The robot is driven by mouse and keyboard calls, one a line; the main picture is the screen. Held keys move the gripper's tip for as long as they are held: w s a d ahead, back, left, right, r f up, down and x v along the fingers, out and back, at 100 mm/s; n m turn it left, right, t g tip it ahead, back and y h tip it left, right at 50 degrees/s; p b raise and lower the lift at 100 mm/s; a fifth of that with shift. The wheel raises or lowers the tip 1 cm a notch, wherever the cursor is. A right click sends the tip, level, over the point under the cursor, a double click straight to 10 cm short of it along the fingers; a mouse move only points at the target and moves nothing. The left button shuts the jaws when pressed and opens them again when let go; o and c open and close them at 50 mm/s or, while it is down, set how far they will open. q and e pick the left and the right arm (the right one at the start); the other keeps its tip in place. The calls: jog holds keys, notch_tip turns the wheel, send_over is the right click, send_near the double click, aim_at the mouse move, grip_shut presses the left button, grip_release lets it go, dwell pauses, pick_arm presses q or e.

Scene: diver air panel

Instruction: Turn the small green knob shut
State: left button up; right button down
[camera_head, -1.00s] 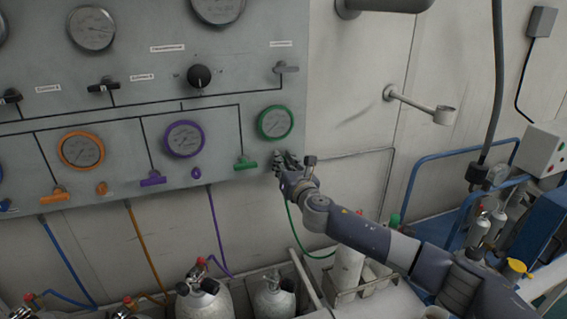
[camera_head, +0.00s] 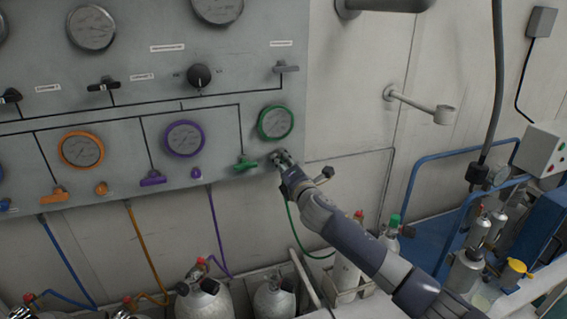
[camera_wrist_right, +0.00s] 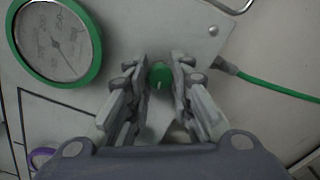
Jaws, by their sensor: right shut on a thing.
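The small green knob (camera_wrist_right: 160,75) shows in the right wrist view between the two fingers of my right gripper (camera_wrist_right: 161,88). The fingers stand on either side of it and are shut on it. A pale mark shows on the knob's face. In the head view my right gripper (camera_head: 280,158) is at the panel's lower right corner and hides the knob. The green-rimmed gauge (camera_head: 275,123) is just above it, and it also shows in the right wrist view (camera_wrist_right: 95,62). My left gripper is not in view.
A green lever handle (camera_head: 245,163) is close to the left of my right gripper. A green hose (camera_wrist_right: 275,88) leaves the panel beside the knob. Purple and orange gauges, levers and knobs are further left. Gas cylinders (camera_head: 205,300) stand below the panel.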

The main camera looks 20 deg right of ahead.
jog(key=m, duration=0.5)
jog(key=shift+m, duration=0.4)
jog(key=m, duration=0.5)
jog(key=m+p, duration=0.1)
jog(key=m, duration=0.4)
jog(key=shift+m, duration=0.4)
jog(key=m+p, duration=0.1)
jog(key=m, duration=0.3)
jog(key=shift+f+m, duration=0.1)
jog(key=shift+m, duration=0.3)
jog(key=c, duration=1.4)
grip_release()
